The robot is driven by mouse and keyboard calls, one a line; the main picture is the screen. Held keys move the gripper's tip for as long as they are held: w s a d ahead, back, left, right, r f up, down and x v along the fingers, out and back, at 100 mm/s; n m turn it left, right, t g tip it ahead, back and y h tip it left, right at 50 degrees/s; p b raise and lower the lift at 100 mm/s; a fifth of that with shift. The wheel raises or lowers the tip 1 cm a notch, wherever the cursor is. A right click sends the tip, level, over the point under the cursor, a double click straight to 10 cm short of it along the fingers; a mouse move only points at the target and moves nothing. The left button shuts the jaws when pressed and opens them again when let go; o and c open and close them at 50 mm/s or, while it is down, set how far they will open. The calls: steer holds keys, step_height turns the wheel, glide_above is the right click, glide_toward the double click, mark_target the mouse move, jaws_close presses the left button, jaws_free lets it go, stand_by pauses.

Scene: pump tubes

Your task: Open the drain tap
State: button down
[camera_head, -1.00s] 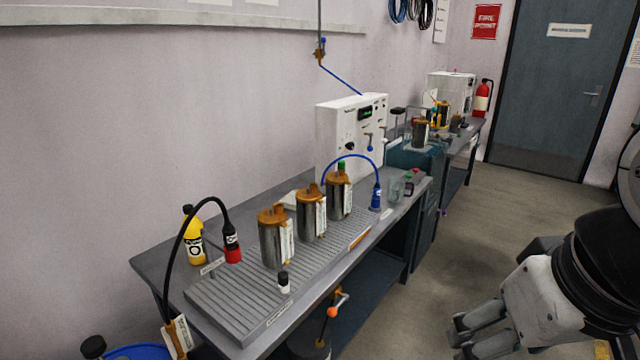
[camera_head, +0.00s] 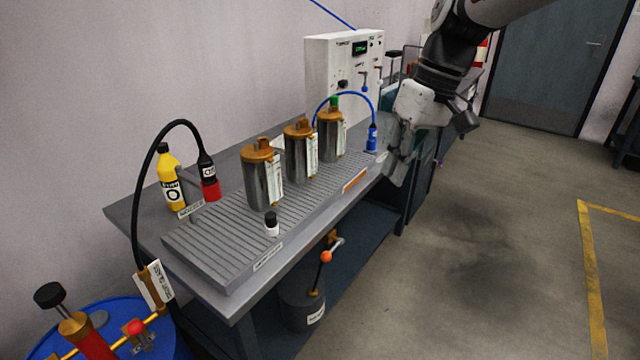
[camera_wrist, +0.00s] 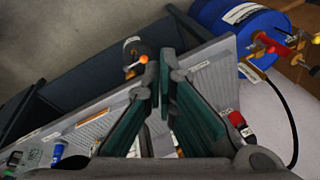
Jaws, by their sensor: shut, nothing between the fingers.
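A tap with an orange ball on its lever (camera_head: 326,257) and a brass body sits under the front edge of the ridged grey drain tray (camera_head: 205,245). It is above a grey labelled container (camera_head: 303,303) on the lower shelf. In the wrist view the orange ball (camera_wrist: 143,59) shows just left of my fingertips, with the container (camera_wrist: 130,46) beyond it. My gripper (camera_head: 390,172) is shut and empty, pointing down by the bench's right end, to the right of the tap and apart from it. Its green-padded fingers (camera_wrist: 164,82) meet in the wrist view.
A yellow bottle (camera_head: 171,180) stands behind. A blue drum (camera_head: 165,335) with brass fittings stands at lower left. The floor (camera_head: 470,270) in front of the bench is clear.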

mark_target(328, 253)
steer(key=w+f+n+g+y+b, duration=0.2)
steer(key=w+f+b, duration=0.5)
steer(key=w+f, duration=1.1)
step_height(328, 253, down, 4)
steer(key=shift+w+a+r+n+y, duration=0.2)
steer(key=shift+a+n+y, duration=0.2)
steer(key=shift+n+y, duration=0.5)
steer(key=shift+f, duration=0.1)
steer(key=b+x, duration=0.1)
steer(key=x, duration=0.6)
steer(key=b+x, duration=0.2)
steer(key=x, duration=0.5)
steer(key=shift+s, duration=0.2)
